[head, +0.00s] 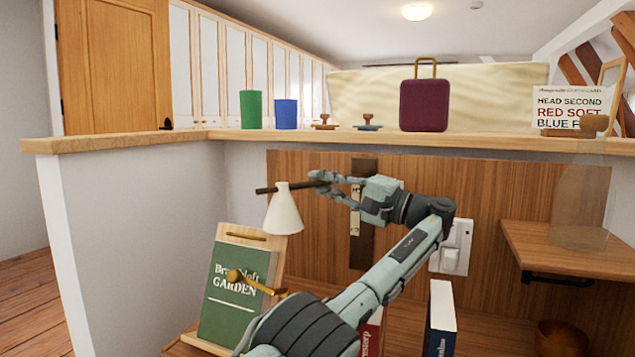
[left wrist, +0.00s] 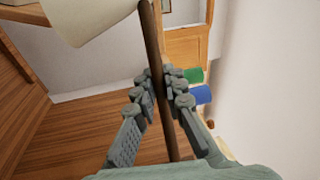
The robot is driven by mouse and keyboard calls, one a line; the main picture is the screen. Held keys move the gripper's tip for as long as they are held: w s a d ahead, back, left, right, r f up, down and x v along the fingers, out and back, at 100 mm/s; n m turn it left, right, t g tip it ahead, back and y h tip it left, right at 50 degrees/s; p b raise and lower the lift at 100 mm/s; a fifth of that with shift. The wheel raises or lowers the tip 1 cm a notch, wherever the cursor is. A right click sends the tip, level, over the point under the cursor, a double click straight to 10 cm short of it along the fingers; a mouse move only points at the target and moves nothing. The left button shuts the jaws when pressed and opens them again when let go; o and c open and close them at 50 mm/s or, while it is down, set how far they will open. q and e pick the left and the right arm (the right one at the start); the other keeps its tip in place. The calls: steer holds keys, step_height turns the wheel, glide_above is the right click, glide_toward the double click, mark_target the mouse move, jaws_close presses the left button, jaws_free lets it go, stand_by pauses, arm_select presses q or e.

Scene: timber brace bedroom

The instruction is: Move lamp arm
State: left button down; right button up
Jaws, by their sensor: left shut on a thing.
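The lamp has a white cone shade (head: 283,212) hanging from a thin dark lamp arm (head: 266,190). My left gripper (head: 322,183) is shut on the lamp arm to the right of the shade, in front of the wood wall panel. In the left wrist view the lamp arm (left wrist: 152,50) runs lengthwise between the fingers of my left gripper (left wrist: 160,78). The shade (left wrist: 88,18) shows there at the top left. A dark upright strip (head: 361,252) with small marked plates is on the panel behind the gripper. The lamp arm's far end is hidden by my gripper.
A green book (head: 235,300) leans on a wooden stand below the shade. Upright books (head: 441,318) stand near my forearm. A ledge (head: 300,134) above holds cups, stamps and a purple case (head: 424,105). A glass bottle (head: 580,205) stands on the right shelf (head: 535,252).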

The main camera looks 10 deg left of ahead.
arm_select(q)
steer(key=shift+d+r, duration=0.15)
steer(key=shift+d, duration=0.1)
steer(key=c, duration=1.6)
jaws_free()
steer(key=shift+d, duration=0.1)
steer(key=shift+a, duration=0.2)
